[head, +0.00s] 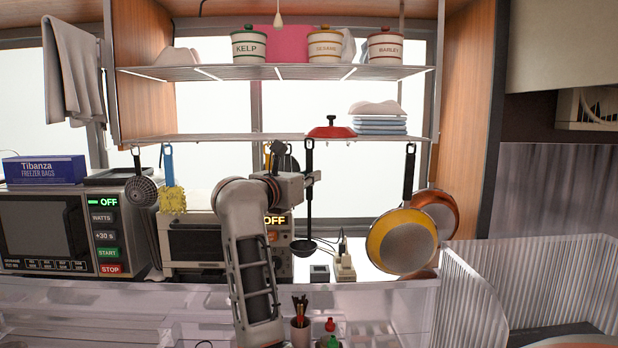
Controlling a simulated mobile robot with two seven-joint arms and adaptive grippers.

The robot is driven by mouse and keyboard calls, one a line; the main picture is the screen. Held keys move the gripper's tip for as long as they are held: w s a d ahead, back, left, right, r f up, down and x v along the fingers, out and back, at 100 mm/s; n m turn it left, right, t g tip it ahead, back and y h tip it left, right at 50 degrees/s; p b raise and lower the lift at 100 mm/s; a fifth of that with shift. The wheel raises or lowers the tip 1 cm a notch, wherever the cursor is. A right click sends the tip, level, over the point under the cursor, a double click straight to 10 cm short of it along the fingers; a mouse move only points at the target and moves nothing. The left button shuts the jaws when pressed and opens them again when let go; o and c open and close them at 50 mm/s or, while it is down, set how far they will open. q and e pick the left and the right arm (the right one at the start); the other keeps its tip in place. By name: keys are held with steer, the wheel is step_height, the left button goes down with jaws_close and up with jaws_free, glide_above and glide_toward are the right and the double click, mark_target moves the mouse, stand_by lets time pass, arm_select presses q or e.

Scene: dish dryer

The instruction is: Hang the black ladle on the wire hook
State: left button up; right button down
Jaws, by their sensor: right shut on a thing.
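The black ladle (307,218) hangs upright, bowl down, just under the front edge of the lower wire shelf (220,137). My right gripper (312,179) is shut on its handle from the left side. The top of the handle reaches the shelf edge. The wire hook there is too small to make out, and I cannot tell whether the ladle's end is around it or only beside it. My left gripper is not in view.
Pans (402,240) hang at the right; a skimmer (140,190) and a yellow sponge brush (172,198) hang at the left. A red lid (331,131) and stacked blue dishes (379,124) sit on the lower shelf. A toaster oven (192,243) stands behind my arm.

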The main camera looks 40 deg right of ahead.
steer(key=shift+w+d+f+b, duration=0.2)
steer(key=shift+w+d+f, duration=0.1)
steer(key=shift+w+d, duration=0.25)
steer(key=shift+w+d+f+b, duration=0.2)
steer(key=shift+w+d+f, duration=0.1)
steer(key=shift+w+d, duration=0.15)
steer(key=shift+w+a, duration=0.1)
steer(key=c, duration=2)
jaws_free()
steer(key=shift+a, duration=0.1)
steer(key=v, duration=0.7)
steer(key=shift+a, duration=0.15)
